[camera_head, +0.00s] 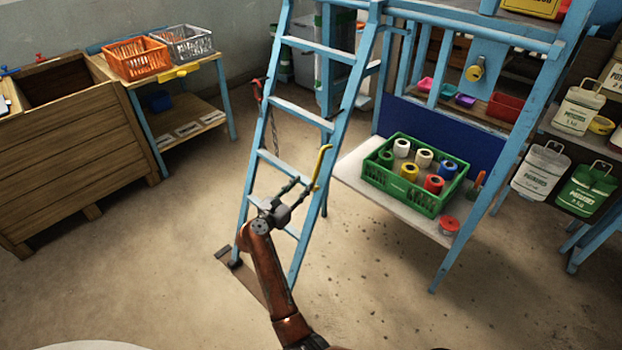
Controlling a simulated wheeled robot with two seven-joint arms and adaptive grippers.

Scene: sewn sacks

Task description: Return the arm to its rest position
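My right arm comes up from the bottom edge, and its gripper (304,184) is in front of the blue ladder. Its two dark fingers look spread apart, with a gap between them. A yellow curved piece (323,165) shows right at the fingertips, in line with the ladder's right rail. I cannot tell whether it touches the fingers or hangs on the ladder; nothing clearly sits between the fingers. My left gripper is not in view.
The blue ladder (269,107) stands close to my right gripper. Right of it, a shelf (352,170) bears a green crate (405,194) with several coloured rolls. Sacks (586,190) hang at the far right. A wooden bin (75,150) stands left. The floor (165,240) between is clear.

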